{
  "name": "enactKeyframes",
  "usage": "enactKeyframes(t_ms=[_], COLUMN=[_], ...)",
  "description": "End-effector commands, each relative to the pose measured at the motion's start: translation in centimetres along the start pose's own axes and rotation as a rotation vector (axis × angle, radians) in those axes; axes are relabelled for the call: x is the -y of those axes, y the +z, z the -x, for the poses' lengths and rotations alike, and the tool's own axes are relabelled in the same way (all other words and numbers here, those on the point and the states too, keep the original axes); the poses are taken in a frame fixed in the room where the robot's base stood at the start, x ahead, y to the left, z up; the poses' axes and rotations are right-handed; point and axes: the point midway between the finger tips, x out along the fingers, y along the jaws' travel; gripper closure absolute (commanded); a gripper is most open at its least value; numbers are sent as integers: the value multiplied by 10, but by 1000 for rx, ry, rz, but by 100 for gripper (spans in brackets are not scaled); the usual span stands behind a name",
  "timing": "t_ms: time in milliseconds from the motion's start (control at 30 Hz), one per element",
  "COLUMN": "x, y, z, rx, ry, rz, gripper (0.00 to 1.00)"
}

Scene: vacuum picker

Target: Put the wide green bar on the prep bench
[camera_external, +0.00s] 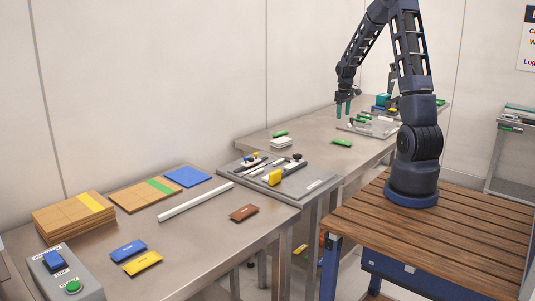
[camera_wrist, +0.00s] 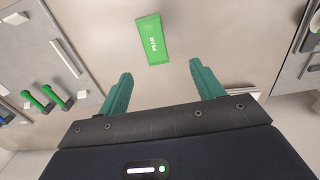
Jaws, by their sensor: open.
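A flat green bar (camera_wrist: 152,38) with white lettering lies on a metal bench top in the wrist view. It appears to be the green bar (camera_external: 342,142) near the bench's front edge in the external view. Another green bar (camera_external: 280,134) lies farther back, beside white blocks. My gripper (camera_external: 343,109) is open and empty above the far bench (camera_external: 262,146). In the wrist view my gripper (camera_wrist: 160,72) has its two teal fingers apart, with the green bar beyond their tips. Which bench is the prep bench cannot be told from any label.
The near bench (camera_external: 215,215) holds wooden boards (camera_external: 72,215), a white rod (camera_external: 195,201), blue, yellow and brown bars, and a button box (camera_external: 66,278). Another fixture (camera_external: 380,128) lies right of the green bar.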

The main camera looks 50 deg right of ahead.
Motion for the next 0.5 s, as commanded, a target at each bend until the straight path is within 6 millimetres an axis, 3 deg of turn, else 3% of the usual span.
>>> enactKeyframes(t_ms=[267,500], x=[74,139], y=[9,35], z=[78,134], rx=[-57,-112], ry=[45,69], rz=[6,5], gripper=[34,34])
